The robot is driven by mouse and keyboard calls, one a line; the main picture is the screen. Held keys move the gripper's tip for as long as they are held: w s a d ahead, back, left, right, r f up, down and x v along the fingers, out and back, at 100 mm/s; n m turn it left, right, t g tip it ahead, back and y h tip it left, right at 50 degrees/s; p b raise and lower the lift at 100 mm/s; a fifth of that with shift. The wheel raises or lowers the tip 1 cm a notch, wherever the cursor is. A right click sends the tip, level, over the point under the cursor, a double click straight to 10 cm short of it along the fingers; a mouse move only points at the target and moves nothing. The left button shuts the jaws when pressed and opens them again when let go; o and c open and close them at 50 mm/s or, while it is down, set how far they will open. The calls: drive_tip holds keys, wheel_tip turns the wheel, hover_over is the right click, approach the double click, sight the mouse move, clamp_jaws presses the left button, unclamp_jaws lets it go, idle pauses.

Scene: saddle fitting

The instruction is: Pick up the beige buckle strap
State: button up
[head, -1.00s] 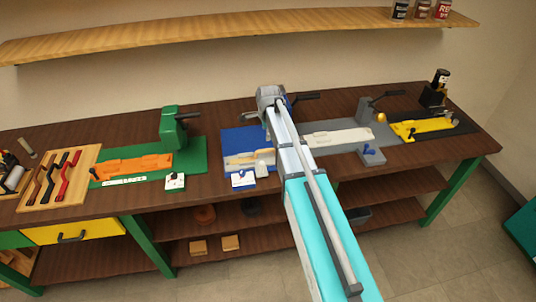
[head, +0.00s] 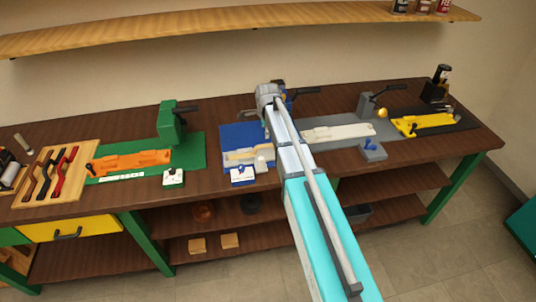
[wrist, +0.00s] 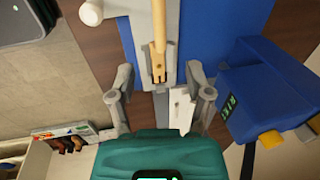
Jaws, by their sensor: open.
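The beige buckle strap (wrist: 159,28) runs lengthwise at the top of the wrist view, its near end in a small grey forked piece (wrist: 158,68). In the head view the strap (head: 245,155) lies on the grey fixture over the blue mat, partly hidden by my arm. My gripper (wrist: 159,73) is open, with one grey finger on each side of the strap's near end. There is a gap between each finger and the strap. I cannot tell the height of the fingertips above the strap.
A blue lever press (wrist: 265,95) stands close to the right finger in the wrist view. A white rounded knob (wrist: 90,12) is at upper left. In the head view, a green station with an orange part (head: 130,162) is left, and a yellow part (head: 425,123) is far right.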

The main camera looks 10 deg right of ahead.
sight(265, 146)
drive_tip(key=shift+w+f+b, duration=0.2)
drive_tip(key=shift+f+b, duration=0.65)
drive_tip(key=shift+f, duration=0.1)
drive_tip(key=shift+w+f+b, duration=0.15)
drive_tip(key=shift+f+b, duration=0.75)
drive_tip(key=shift+f, duration=0.1)
drive_tip(key=shift+w+f+b, duration=0.2)
drive_tip(key=shift+f+b, duration=0.65)
drive_tip(key=shift+f, duration=0.1)
drive_tip(key=shift+w+f+b, duration=0.25)
drive_tip(key=shift+f+b, duration=1)
drive_tip(key=shift+b, duration=0.05)
drive_tip(key=shift+w+f+b, duration=0.25)
drive_tip(key=shift+f+b, duration=1)
clamp_jaws()
